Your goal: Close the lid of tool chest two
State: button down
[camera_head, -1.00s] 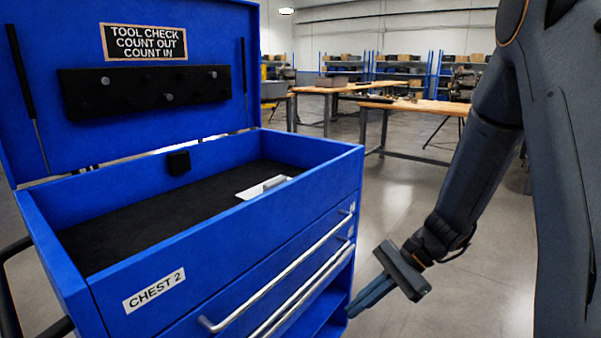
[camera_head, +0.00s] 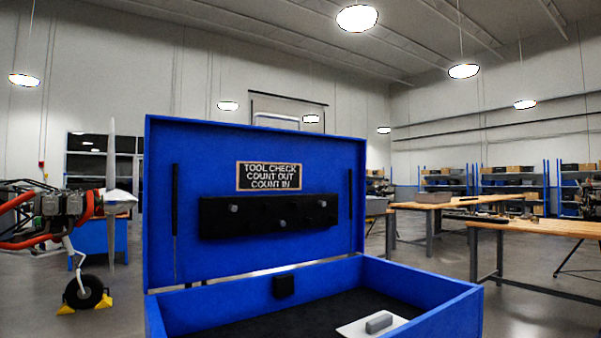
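The tool chest (camera_head: 425,287) is blue, with a dark-lined top compartment, and fills the lower middle of the head view. Its lid (camera_head: 255,150) stands raised at the back, almost upright. The lid's inner face carries a "TOOL CHECK COUNT OUT COUNT IN" sign (camera_head: 269,176) and a black strip (camera_head: 268,216) with knobs. A dark strut (camera_head: 351,207) runs along each side of the lid. The front of the chest, with its label, is below the picture edge. My gripper and arm are out of view.
A white card with a grey block (camera_head: 379,323) lies inside the compartment. Wooden workbenches (camera_head: 535,228) stand to the right, with shelves behind. An aircraft engine with propeller and wheel (camera_head: 85,215) stands at the left. Floor shows between chest and benches.

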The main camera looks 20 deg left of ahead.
aim_at(220, 200)
jog(key=z, duration=0.8)
jog(key=i, duration=1.05)
jog(key=u, duration=2.55)
